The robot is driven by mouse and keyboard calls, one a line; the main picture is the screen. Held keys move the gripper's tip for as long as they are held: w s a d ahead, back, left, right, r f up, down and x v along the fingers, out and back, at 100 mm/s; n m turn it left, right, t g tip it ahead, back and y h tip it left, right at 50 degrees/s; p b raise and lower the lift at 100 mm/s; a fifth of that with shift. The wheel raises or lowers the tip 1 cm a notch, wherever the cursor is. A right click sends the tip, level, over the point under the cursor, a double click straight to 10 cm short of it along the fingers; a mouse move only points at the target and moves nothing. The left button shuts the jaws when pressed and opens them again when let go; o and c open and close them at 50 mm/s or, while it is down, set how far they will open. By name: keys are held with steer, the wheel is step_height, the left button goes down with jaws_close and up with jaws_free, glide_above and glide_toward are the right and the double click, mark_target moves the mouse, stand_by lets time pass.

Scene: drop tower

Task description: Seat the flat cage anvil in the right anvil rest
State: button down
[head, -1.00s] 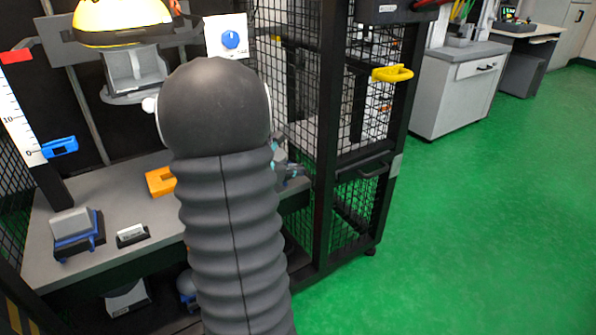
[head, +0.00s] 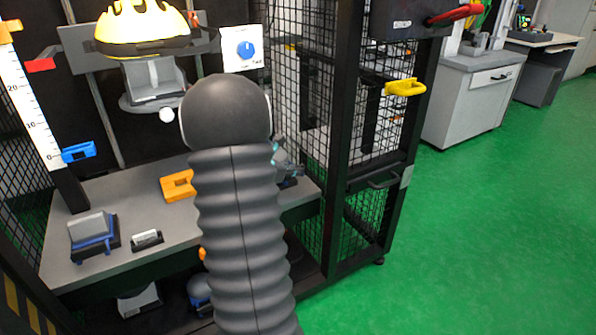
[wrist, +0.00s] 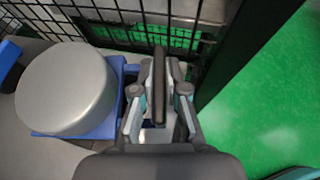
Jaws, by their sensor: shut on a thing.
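The flat cage anvil (wrist: 68,88) appears in the wrist view as a grey round block with a flat top on a blue base. My gripper (wrist: 161,85), with pale, teal-edged fingers, is just right of it. The fingers are closed about a dark upright plate, apparently the anvil's grip; the join is partly hidden. In the head view my gripper (head: 287,168) shows only in part behind my arm, at the right end of the grey bench. The right anvil rest cannot be made out; my arm and the anvil cover that area.
A second grey block on a blue base (head: 92,230) sits at the bench's left. A small label stand (head: 147,240) and an orange block (head: 178,185) are on the bench (head: 130,210). A yellow helmet (head: 145,25) hangs above. Black mesh (wrist: 115,25) stands close beyond my gripper.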

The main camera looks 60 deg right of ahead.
steer(key=shift+w+d+f, duration=0.1)
steer(key=shift+w+d, duration=0.05)
steer(key=shift+w, duration=0.05)
steer(key=shift+f+b, duration=1.25)
steer(key=shift+b, duration=0.05)
steer(key=shift+f, duration=0.15)
